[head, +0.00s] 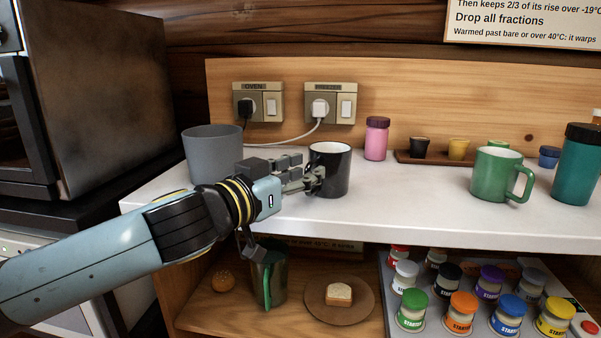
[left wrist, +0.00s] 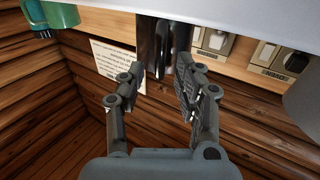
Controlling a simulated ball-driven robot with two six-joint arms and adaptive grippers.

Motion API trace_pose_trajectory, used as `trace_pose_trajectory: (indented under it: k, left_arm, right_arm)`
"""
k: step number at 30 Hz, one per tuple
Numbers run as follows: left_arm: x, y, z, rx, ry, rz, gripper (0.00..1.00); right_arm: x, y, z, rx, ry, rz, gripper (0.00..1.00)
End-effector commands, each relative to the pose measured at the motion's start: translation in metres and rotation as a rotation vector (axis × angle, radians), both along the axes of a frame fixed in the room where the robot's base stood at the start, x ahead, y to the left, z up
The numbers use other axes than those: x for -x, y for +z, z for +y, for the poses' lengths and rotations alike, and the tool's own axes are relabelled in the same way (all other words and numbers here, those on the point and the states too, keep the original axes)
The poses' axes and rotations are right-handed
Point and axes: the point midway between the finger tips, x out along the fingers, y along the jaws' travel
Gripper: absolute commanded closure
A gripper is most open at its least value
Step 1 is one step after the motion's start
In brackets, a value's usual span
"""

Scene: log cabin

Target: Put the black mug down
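The black mug (head: 330,170), pale inside, stands upright on the white countertop (head: 400,205), near its front edge. My left gripper (head: 303,178) is at the mug's left side, its fingers close against it. In the left wrist view the gripper (left wrist: 160,80) has its fingers spread with a gap between them, and the dark mug (left wrist: 163,35) is just beyond and between the fingertips. I cannot tell whether a finger touches it. My right gripper is not in view.
A grey pot (head: 212,152) stands behind my left wrist. A pink jar (head: 376,139), a wooden tray (head: 403,157) with small cups, a green mug (head: 497,174) and a teal container (head: 577,165) stand to the right. Countertop between the black and green mugs is free.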

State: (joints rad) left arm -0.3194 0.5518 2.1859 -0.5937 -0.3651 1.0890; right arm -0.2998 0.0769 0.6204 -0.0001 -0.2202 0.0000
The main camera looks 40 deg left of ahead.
Motion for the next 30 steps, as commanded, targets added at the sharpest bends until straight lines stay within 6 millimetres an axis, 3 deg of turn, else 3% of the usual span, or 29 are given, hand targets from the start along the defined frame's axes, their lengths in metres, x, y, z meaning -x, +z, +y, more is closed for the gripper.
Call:
trace_pose_trajectory:
  k: [7, 21, 30]
  left_arm:
    - [0.018, -0.002, 0.000, -0.006, -0.001, 0.005, 0.66]
    - [0.105, -0.001, -0.001, -0.005, 0.000, 0.005, 0.66]
    - [0.120, 0.000, -0.002, 0.000, -0.001, -0.001, 0.66]
  right_arm:
    - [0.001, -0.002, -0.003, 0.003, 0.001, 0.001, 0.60]
    - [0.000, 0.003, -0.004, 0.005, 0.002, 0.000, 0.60]
    - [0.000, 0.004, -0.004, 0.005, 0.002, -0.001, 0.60]
